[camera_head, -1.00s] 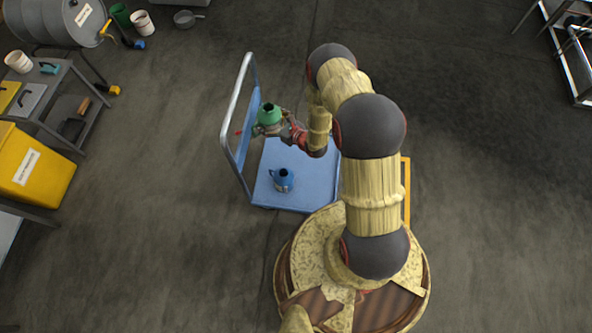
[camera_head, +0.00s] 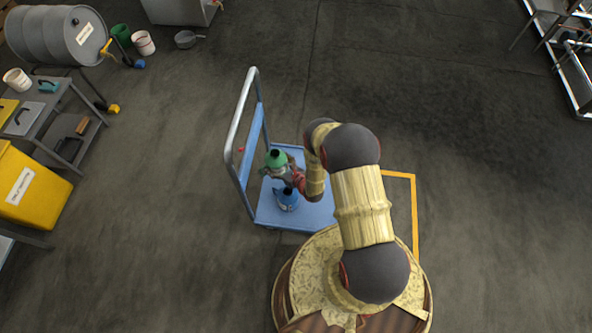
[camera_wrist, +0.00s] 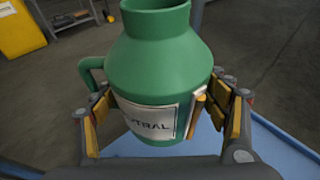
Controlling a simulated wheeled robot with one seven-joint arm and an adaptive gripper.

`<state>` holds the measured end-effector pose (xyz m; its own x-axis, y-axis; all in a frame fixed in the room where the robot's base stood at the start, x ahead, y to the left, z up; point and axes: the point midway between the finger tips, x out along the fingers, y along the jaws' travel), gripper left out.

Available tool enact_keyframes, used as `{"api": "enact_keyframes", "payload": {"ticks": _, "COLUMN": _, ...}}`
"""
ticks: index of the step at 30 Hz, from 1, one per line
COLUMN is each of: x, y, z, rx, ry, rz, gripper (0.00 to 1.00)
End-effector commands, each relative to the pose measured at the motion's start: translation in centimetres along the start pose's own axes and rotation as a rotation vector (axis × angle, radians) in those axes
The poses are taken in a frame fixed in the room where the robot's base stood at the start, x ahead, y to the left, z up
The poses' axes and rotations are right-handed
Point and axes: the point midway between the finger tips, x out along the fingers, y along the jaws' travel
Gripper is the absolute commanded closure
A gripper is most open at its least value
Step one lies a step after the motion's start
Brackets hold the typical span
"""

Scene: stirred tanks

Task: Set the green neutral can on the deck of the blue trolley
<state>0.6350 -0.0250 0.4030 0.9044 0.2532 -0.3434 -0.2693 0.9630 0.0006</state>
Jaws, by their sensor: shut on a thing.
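The green neutral can (camera_head: 277,158) is held upright in my gripper (camera_head: 281,172) over the blue trolley (camera_head: 318,214). In the wrist view the green can (camera_wrist: 155,60) shows its white label, partly reading "TRAL", and a handle on its left. The fingers of my gripper (camera_wrist: 165,118) are closed on both sides of it. A strip of the trolley's blue deck (camera_wrist: 275,145) shows below and right of the can. I cannot tell the gap between the green can and the deck.
The trolley's push handle (camera_head: 236,125) rises on the left of the deck. A yellow bin (camera_head: 30,190), a bench with tools (camera_head: 60,110) and a grey drum (camera_head: 55,35) stand at left. The deck's right part looks clear where my arm does not hide it.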

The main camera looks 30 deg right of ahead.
Motion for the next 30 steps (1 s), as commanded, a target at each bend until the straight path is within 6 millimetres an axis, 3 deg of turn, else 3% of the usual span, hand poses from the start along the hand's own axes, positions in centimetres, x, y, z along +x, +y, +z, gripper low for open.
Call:
{"api": "enact_keyframes", "payload": {"ticks": 1, "x": 0.4, "y": -1.4, "z": -0.5, "rx": -0.001, "ry": -0.006, "rz": -0.006, "gripper": 0.81}}
{"api": "enact_keyframes", "payload": {"ticks": 6, "x": 0.8, "y": -4.8, "z": -2.0, "rx": -0.001, "ry": -0.006, "rz": -0.005, "gripper": 0.81}}
{"api": "enact_keyframes", "payload": {"ticks": 12, "x": 1.8, "y": -7.8, "z": -4.8, "rx": -0.001, "ry": -0.004, "rz": -0.003, "gripper": 0.81}}
{"api": "enact_keyframes", "payload": {"ticks": 18, "x": 2.5, "y": -9.7, "z": -6.6, "rx": -0.002, "ry": -0.004, "rz": -0.001, "gripper": 0.81}}
{"api": "enact_keyframes", "payload": {"ticks": 26, "x": 2.9, "y": -10.5, "z": -7.5, "rx": -0.002, "ry": -0.004, "rz": 0.0, "gripper": 0.81}}
{"api": "enact_keyframes", "payload": {"ticks": 30, "x": 3.5, "y": -10.8, "z": -9.3, "rx": -0.002, "ry": -0.003, "rz": 0.001, "gripper": 0.81}}
